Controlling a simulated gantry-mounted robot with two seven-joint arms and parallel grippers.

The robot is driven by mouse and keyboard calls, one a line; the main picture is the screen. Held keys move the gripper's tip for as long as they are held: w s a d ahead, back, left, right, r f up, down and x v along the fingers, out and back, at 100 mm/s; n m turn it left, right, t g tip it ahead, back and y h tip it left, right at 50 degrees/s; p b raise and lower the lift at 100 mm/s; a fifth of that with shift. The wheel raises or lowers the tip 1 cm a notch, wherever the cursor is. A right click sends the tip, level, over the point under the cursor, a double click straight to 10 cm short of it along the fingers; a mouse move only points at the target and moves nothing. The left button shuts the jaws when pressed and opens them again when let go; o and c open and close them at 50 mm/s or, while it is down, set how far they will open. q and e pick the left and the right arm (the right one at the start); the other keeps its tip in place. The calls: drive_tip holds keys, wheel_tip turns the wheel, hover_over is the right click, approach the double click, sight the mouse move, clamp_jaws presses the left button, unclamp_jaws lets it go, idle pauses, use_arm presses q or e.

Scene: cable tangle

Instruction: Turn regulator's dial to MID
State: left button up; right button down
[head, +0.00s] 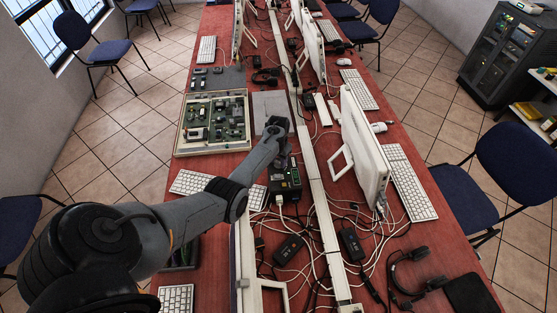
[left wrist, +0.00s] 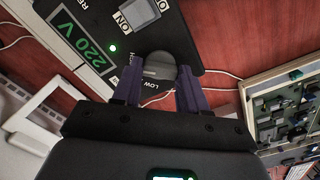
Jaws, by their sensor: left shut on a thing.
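The regulator (head: 288,184) is a black box on the red table, just right of my left forearm in the head view. In the left wrist view its black top (left wrist: 185,20) shows a green "220 V" display (left wrist: 78,38), a lit green light and a grey switch (left wrist: 139,14). Its round grey dial (left wrist: 160,66) sits between the two purple fingers of my left gripper (left wrist: 159,77), which is shut on it. The word "LOW" shows beside the dial; I cannot read where the dial points. In the head view the fingertips are hard to make out. My right gripper is out of view.
Cables (head: 297,232) lie tangled around the regulator. A cable duct (head: 313,165) runs along the table to its right. An open tray of circuit boards (head: 215,121) lies to the left. White monitors (head: 362,150) and keyboards (head: 409,181) stand along the right side.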

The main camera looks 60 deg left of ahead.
use_arm(q)
drive_tip(key=shift+r+n+p, duration=0.1)
drive_tip(key=shift+n+p, duration=0.3)
drive_tip(key=shift+n, duration=0.3)
drive_tip(key=shift+n+p, duration=0.4)
drive_tip(key=shift+n, duration=2.7)
drive_tip(key=shift+p, duration=0.3)
drive_tip(key=o, duration=1.1)
drive_tip(key=shift+c, duration=0.2)
